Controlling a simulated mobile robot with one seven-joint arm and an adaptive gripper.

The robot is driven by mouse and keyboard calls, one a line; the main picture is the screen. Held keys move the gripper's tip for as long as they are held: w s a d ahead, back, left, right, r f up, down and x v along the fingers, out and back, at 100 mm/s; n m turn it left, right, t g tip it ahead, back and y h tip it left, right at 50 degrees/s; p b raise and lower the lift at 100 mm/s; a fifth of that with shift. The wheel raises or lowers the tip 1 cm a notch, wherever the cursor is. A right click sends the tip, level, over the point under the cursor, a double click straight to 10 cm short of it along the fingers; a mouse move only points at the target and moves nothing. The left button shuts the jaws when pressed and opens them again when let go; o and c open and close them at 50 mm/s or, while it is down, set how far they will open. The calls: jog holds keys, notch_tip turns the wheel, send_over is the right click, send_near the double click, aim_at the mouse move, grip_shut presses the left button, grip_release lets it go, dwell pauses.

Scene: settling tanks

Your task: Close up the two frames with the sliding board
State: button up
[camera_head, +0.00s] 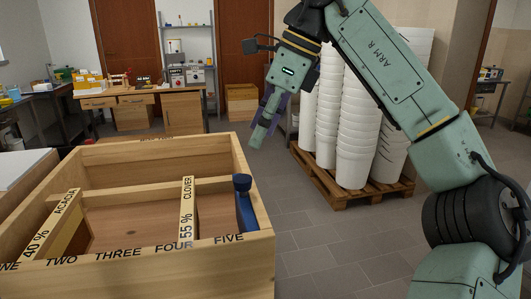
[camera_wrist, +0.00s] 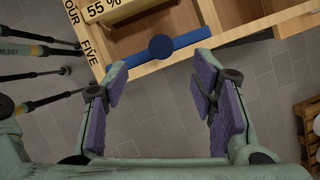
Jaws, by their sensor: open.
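An open wooden box (camera_head: 255,262) has slots marked ONE to FIVE along its near wall. The acacia frame (camera_head: 52,226), marked 40 %, hangs between the words ONE and TWO. The clover frame (camera_head: 187,208), marked 55 %, hangs by FOUR; its end also shows in the wrist view (camera_wrist: 112,8). The blue sliding board (camera_head: 246,215) with a round knob stands by FIVE, against the right wall; it crosses the top of the wrist view (camera_wrist: 190,41). My gripper (camera_head: 262,130) is open and empty, above and right of the box, apart from the board.
A pallet (camera_head: 345,185) with stacked white buckets (camera_head: 355,135) stands behind right. A wooden desk (camera_head: 140,97) and a grey shelf (camera_head: 188,50) stand at the back. The floor right of the box is clear. In the box, a wide gap lies between the two frames.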

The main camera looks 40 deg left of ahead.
aim_at(242, 178)
jog(key=p+x, duration=0.1)
jog(key=x, duration=0.9)
jog(key=shift+w+d+f, duration=0.1)
jog(key=shift+w+f, duration=0.05)
jog(key=shift+f, duration=0.1)
grip_shut()
dwell(0.4)
